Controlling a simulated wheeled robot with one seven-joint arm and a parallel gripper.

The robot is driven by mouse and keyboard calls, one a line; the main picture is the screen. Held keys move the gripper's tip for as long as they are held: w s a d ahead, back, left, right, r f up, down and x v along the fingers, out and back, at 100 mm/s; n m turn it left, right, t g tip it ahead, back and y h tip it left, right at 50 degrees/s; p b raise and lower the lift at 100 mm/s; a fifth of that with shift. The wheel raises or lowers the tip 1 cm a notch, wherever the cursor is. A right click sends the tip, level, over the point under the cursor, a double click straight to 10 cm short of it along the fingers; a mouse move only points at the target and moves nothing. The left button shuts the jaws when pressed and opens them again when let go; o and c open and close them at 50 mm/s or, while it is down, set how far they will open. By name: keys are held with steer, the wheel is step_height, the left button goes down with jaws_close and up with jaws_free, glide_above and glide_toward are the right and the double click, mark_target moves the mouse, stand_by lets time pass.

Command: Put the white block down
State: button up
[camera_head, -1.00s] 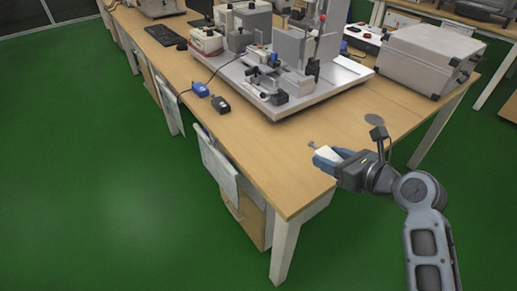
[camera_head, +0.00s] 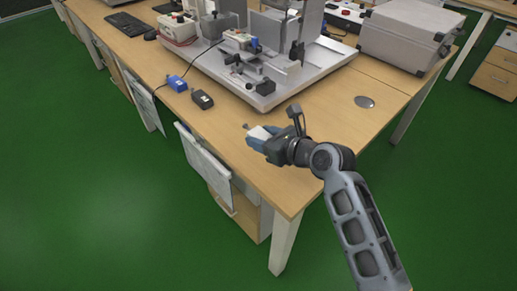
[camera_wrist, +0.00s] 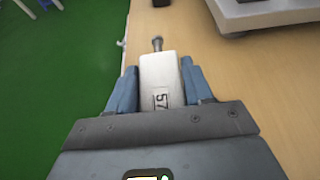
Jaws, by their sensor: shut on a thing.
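The white block (camera_wrist: 160,75) is held between the two blue fingers of my gripper (camera_wrist: 161,90) in the wrist view. It has a dark number label and a metal stud on its far end. In the head view the white block (camera_head: 259,132) shows partly in my gripper (camera_head: 257,139), over the near part of the wooden table (camera_head: 290,180). My gripper is shut on it. I cannot tell whether the block touches the tabletop.
A test machine on a pale base plate (camera_head: 330,60) stands behind my gripper. A blue plug (camera_head: 177,83) and a black plug (camera_head: 202,99) lie to the left. A grey case (camera_head: 405,38) stands at the back right.

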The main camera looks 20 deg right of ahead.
mark_target(259, 156)
steer(key=shift+w+a+f, duration=0.3)
steer(key=shift+a+f, duration=0.1)
steer(key=shift+a, duration=0.1)
steer(key=shift+f+b, duration=0.45)
steer(key=shift+f, duration=1.5)
steer(key=o, duration=1.1)
steer(key=shift+f, duration=0.1)
steer(key=shift+c, duration=0.2)
